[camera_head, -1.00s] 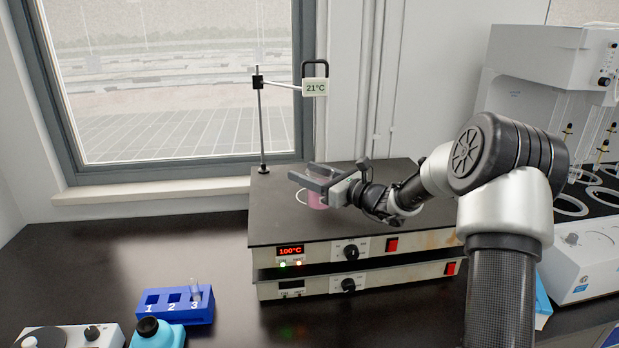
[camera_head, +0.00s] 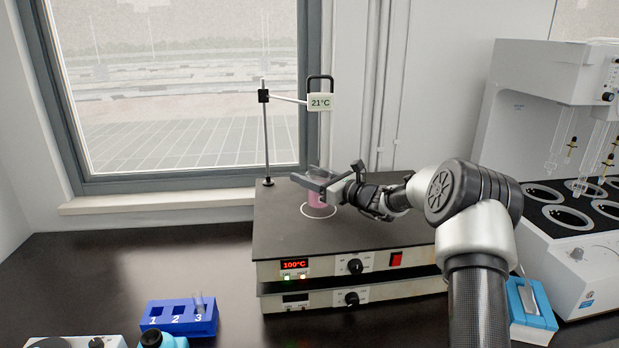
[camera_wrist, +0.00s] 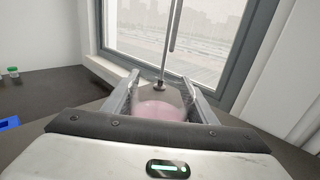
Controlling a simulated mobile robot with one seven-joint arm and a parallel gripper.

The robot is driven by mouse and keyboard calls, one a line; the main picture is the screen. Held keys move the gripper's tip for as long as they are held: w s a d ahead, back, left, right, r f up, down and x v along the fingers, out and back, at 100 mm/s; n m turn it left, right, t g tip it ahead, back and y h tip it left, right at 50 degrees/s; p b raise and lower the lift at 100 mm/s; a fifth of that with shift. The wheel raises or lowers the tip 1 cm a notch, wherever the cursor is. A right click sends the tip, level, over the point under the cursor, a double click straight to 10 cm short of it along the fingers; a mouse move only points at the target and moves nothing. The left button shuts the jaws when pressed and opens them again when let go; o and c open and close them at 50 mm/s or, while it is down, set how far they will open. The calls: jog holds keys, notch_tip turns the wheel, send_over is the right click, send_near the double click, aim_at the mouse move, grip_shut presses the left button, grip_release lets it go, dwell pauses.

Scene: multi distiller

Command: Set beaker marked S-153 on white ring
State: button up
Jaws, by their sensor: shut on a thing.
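A clear beaker with pink liquid (camera_head: 318,200) is held over the black hotplate top; no S-153 marking is readable. My gripper (camera_head: 312,181) is shut around its upper part. In the wrist view, the beaker (camera_wrist: 160,109) sits between the two fingers of my gripper (camera_wrist: 160,88). The white ring (camera_head: 319,218) is drawn on the hotplate (camera_head: 385,228). In the head view the beaker overlaps the ring's back part, and the ring's front and left arc show. I cannot tell whether the beaker's base touches the plate.
A thin stand (camera_head: 267,140) with a 21°C display (camera_head: 320,102) rises at the plate's back left, close to my gripper. The hotplate shows 100°C. A blue tube rack (camera_head: 180,317) stands front left, and a white multi-place distiller (camera_head: 590,250) at right.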

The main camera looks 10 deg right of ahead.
jog(key=shift+w, duration=0.2)
jog(key=shift+f+b, duration=0.85)
jog(key=shift+f, duration=0.25)
dwell(0.5)
jog(key=o, duration=1.4)
jog(key=shift+r, duration=0.1)
jog(key=shift+c, duration=0.2)
